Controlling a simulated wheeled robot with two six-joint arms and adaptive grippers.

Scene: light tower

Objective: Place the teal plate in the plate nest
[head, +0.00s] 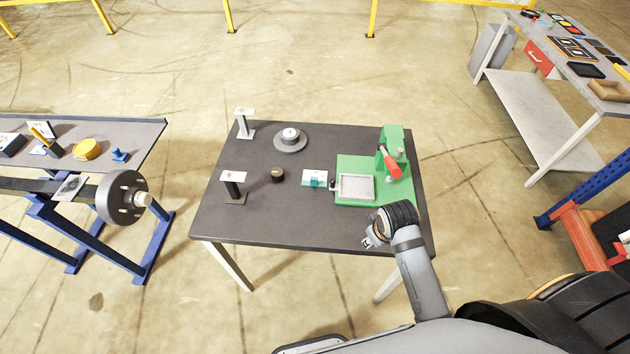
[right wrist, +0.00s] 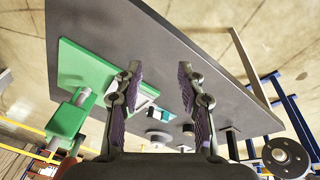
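A small teal piece (head: 316,181), perhaps the teal plate, sits on a white base on the dark table, just left of the green fixture. It also shows small in the right wrist view (right wrist: 188,128), between the fingers and beyond them. A pale square frame (head: 356,188) with a grey inside, perhaps the plate nest, sits on the green fixture's base. My right gripper (head: 370,241) is over the table's front edge, nearer me than the frame. In the right wrist view its fingers (right wrist: 160,80) are apart with nothing between them. My left gripper is not in view.
The green fixture (head: 345,163) has an upright post and a red handle (head: 392,166) at the right. A black knob (head: 277,175), a round grey dial (head: 290,138) and two card stands (head: 233,184) stand left on the table. The table's front left is clear.

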